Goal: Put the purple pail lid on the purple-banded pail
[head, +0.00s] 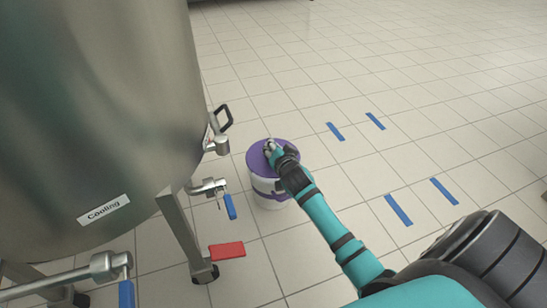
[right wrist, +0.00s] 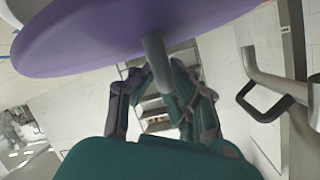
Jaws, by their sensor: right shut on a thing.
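The purple pail lid (head: 257,160) is a flat disc over the top of the purple-banded pail (head: 268,203). The pail is white with a purple band and stands upright on the floor beside the steel tank. My right gripper (head: 271,150) is at the lid's top. In the right wrist view, my right gripper (right wrist: 155,80) is shut on the grey upright handle (right wrist: 154,55) of the lid (right wrist: 120,28). The lid hides the pail's opening, and I cannot tell whether it rests on the rim or hovers just above it. My left gripper is out of view.
A large steel tank (head: 95,90) labelled "Cooling" stands at the left. Blue floor marks (head: 398,209) lie at the right on open tiled floor.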

